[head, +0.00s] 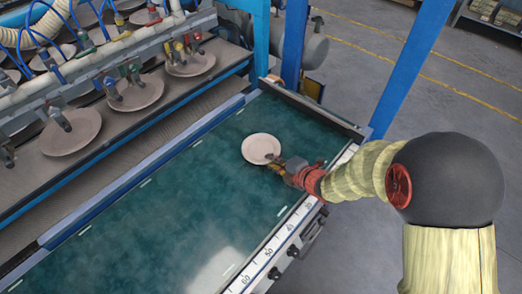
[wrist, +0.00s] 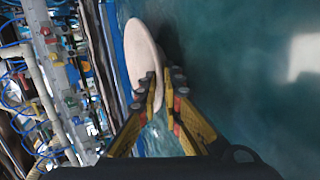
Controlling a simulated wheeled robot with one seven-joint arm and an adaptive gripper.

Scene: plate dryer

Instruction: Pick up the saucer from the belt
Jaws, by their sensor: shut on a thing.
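A pale round saucer (head: 261,148) is at the far right part of the green belt (head: 190,200) in the head view. My gripper (head: 276,164) reaches in from the right and is shut on the saucer's near right rim. In the wrist view the saucer (wrist: 146,60) stands edge-on, tall and tilted, with its lower rim between the fingers of my gripper (wrist: 163,95). The belt (wrist: 235,100) fills the right of that view. A dark shadow lies beside the saucer there. I cannot tell how far the saucer is above the belt.
Several plates, such as one at the left (head: 70,131), sit on the dryer's rack beside the belt, under hoses and clamps. A blue post (head: 411,62) rises behind the belt. A ruler-marked rail (head: 270,250) edges the near side. Most of the belt is clear.

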